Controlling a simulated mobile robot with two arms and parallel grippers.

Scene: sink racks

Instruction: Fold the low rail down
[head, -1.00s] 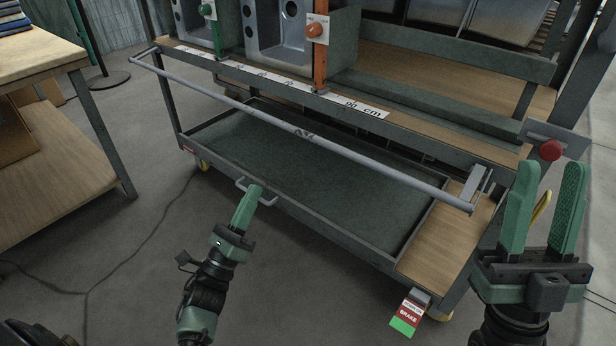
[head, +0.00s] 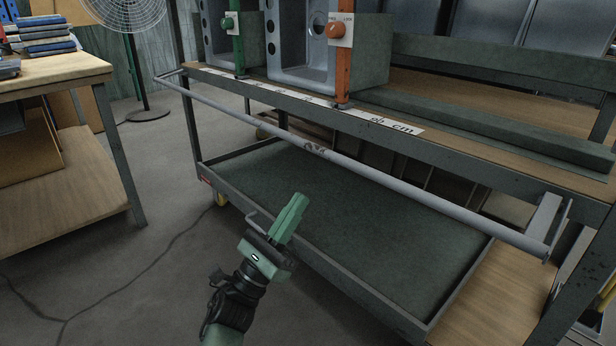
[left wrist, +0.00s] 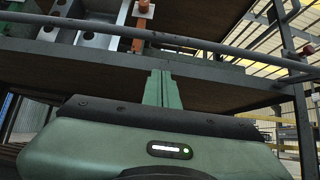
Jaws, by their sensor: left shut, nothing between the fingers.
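The low rail (head: 365,167) is a long grey bar along the front of the rack, held out from it by a bracket at each end. It stands at about the height of the wooden upper shelf edge, above the lower tray. It also crosses the left wrist view (left wrist: 221,50) near the top. My left gripper (head: 296,204) is shut and empty, below the rail and in front of the lower tray; its closed fingers (left wrist: 159,80) point up towards the rail in the left wrist view, apart from it. My right gripper is out of the head view.
Sinks with a green post (head: 238,45) and an orange post (head: 342,70) stand above. A wooden table (head: 60,75) is at left. Floor between is clear.

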